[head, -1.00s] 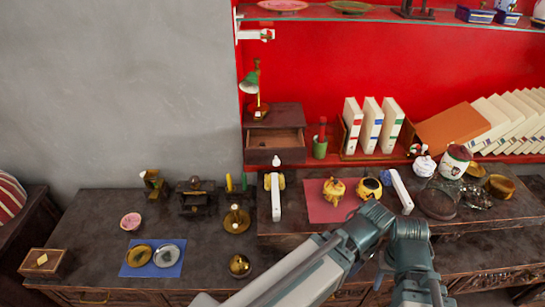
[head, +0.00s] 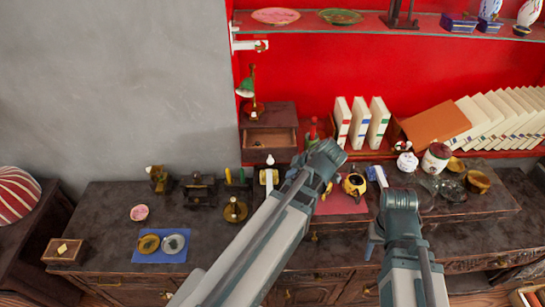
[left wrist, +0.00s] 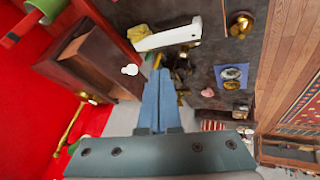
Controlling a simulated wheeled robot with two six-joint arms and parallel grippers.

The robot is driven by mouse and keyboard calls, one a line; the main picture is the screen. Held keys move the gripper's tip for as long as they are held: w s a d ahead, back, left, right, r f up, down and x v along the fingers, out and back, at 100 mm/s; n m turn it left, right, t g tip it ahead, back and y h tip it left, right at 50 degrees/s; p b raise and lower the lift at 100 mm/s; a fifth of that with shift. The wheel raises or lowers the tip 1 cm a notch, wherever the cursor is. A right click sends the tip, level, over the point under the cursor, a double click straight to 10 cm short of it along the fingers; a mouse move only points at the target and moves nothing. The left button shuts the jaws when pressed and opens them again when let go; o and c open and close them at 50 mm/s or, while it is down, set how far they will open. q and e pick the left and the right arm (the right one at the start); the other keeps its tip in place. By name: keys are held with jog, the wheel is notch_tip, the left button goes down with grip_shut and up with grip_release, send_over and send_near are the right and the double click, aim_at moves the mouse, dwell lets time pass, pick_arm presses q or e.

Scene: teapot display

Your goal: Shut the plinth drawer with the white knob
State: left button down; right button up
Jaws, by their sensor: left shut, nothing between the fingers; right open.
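The dark wooden plinth (head: 270,115) stands on the back ledge under a green lamp. Its drawer (head: 270,139) sticks out toward me, with the hollow inside showing. The white knob (head: 270,159) is on the drawer front; it also shows in the left wrist view (left wrist: 130,69), beside the open drawer (left wrist: 88,60). My left gripper (left wrist: 157,75) is shut and empty, its tips just right of the knob in that view with a gap visible. In the head view my left wrist hides most of it. My right gripper (head: 373,240) is open and empty, low over the cabinet front.
A long white object (left wrist: 166,37) lies close past my left fingertips. A yellow teapot (head: 354,183) sits on a red mat (head: 340,204).

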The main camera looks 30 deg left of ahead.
pick_arm(q)
jog(key=w+a+f+n+b, duration=0.2)
jog(key=w+a+f+b, duration=0.4)
jog(key=a, duration=0.3)
jog(key=shift+a+f+y+b, duration=0.15)
jog(key=shift+a+y+b, duration=0.2)
jog(key=shift+b, duration=0.4)
send_near(272, 141)
jog(key=s+a+f, duration=0.2)
jog(key=s+a, duration=0.1)
jog(key=shift+f, duration=0.4)
jog(key=shift+r, duration=0.1)
